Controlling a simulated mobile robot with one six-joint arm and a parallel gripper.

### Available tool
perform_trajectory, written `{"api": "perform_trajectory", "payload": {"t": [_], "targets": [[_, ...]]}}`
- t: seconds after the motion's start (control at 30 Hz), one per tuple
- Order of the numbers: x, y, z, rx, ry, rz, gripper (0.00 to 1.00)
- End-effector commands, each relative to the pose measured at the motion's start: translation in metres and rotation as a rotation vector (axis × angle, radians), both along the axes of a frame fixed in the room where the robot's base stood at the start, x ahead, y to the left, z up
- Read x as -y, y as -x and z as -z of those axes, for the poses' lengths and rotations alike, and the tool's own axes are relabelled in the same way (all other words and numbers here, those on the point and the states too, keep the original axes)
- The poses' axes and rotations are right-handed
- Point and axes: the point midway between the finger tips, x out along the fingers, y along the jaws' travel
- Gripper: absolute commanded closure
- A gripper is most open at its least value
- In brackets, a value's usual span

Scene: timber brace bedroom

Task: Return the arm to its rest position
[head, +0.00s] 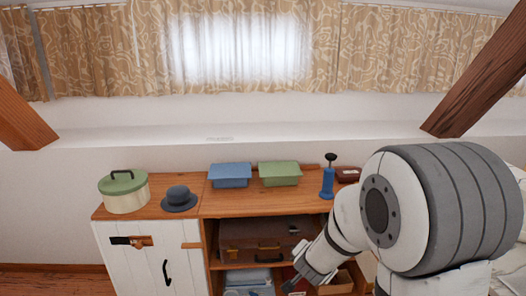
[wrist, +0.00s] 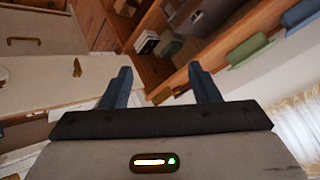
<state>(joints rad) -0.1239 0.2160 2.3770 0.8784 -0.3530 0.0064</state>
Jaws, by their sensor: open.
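My arm reaches in from the right of the head view. It slopes down and left in front of the wooden cabinet (head: 310,206). My gripper (head: 291,285) is at the picture's lower edge, in front of the open shelves. In the wrist view my gripper (wrist: 162,78) shows two dark blue fingers spread wide apart. Nothing is held between them. The arm hides part of the cabinet's right side.
On the cabinet top stand a cream pot with green lid (head: 124,200), a dark hat (head: 178,196), a blue box (head: 230,175), a green box (head: 279,173) and a blue pump-like thing (head: 327,181). A brown case (head: 255,240) fills the upper shelf. Slanted timber braces (head: 480,80) flank the window.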

Motion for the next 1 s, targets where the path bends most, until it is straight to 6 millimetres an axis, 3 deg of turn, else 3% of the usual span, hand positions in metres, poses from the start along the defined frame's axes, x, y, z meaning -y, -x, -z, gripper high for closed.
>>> {"api": "perform_trajectory", "payload": {"t": [0.03, 0.17, 0.27, 0.5, 0.6, 0.77, 1.0], "targets": [[-0.01, 0.008, -0.029, -0.011, -0.022, -0.082, 0.44], [-0.033, 0.044, -0.072, -0.094, -0.038, -0.31, 0.44], [-0.041, 0.082, -0.101, -0.179, -0.012, -0.466, 0.44], [-0.021, 0.186, -0.148, -0.436, 0.128, -0.706, 0.44], [-0.008, 0.218, -0.158, -0.527, 0.182, -0.744, 0.44], [0.005, 0.244, -0.164, -0.607, 0.225, -0.761, 0.44], [0.007, 0.247, -0.164, -0.62, 0.23, -0.764, 0.44]]}}
